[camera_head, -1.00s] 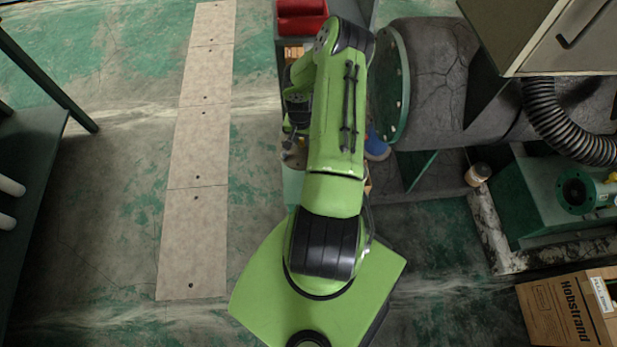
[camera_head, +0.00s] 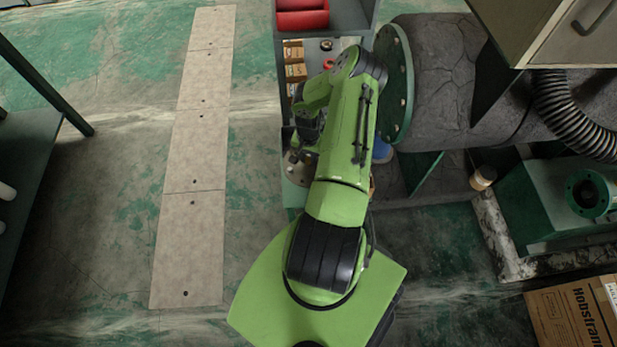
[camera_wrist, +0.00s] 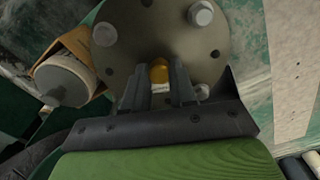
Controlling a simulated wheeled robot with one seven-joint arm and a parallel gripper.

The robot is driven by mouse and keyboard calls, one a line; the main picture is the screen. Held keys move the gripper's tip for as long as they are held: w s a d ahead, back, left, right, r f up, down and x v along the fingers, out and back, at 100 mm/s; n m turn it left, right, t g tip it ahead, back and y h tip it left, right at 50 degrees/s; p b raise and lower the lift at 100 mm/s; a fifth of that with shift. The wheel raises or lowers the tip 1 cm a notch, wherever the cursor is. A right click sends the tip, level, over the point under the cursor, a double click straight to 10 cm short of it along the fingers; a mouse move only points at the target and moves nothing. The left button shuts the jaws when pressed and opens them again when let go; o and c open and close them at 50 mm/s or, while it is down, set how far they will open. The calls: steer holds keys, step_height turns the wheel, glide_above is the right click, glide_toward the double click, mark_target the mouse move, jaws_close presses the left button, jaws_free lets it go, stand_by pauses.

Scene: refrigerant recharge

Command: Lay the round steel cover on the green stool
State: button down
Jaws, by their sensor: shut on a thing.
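The round steel cover (camera_wrist: 200,50) fills the upper middle of the wrist view, a grey disc with bolts near its rim. My gripper (camera_wrist: 165,85) is shut on the cover's small brass-coloured knob at its middle. In the head view the cover (camera_head: 297,170) shows partly at the left of my arm, and my gripper (camera_head: 301,150) is largely hidden by the arm. A pale green surface (camera_head: 293,196) lies just below the cover in that picture. I cannot tell whether it is the green stool, or whether the cover touches it.
A grey shelf (camera_head: 350,12) with red bins (camera_head: 302,15) and small boxes stands behind my arm. A large dark pipe with a green flange (camera_head: 397,85) is close on the right. A green bench (camera_head: 35,160) stands far left.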

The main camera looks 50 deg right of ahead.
mark_target(308, 169)
step_height(308, 169, down, 8)
steer(key=shift+f+b, duration=0.1)
steer(key=shift+b, duration=1.15)
steer(key=c, duration=0.9)
jaws_free()
